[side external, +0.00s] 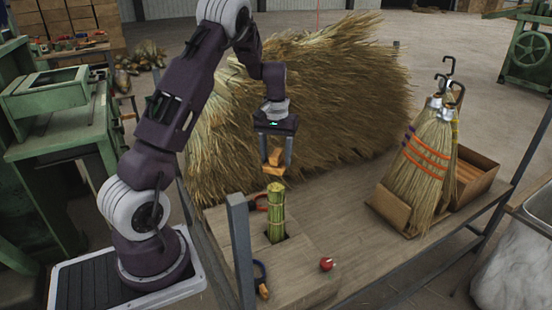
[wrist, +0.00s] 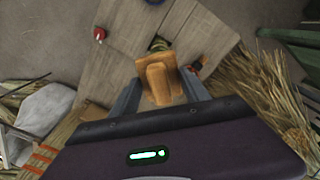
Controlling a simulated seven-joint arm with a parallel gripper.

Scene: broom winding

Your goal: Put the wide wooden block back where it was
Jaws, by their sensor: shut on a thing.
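The wide wooden block (side external: 273,170) is orange-brown, with a narrower raised part on top of a wider base. My gripper (side external: 274,158) is shut on the raised part and holds the block in the air. The block hangs just above a bound bundle of green stalks (side external: 276,208), which stands upright in a square opening in the wooden table. In the wrist view the block (wrist: 160,78) sits between my two fingers (wrist: 161,92) and hides most of the bundle (wrist: 159,45). I cannot tell from these views whether block and bundle touch.
A red round thing (side external: 326,264) and a blue-handled tool (side external: 261,280) lie near the table's front. A red-handled tool (side external: 262,202) lies by the bundle. A large straw heap (side external: 330,90) fills the back. Finished brooms (side external: 425,165) stand at right; the table's middle is clear.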

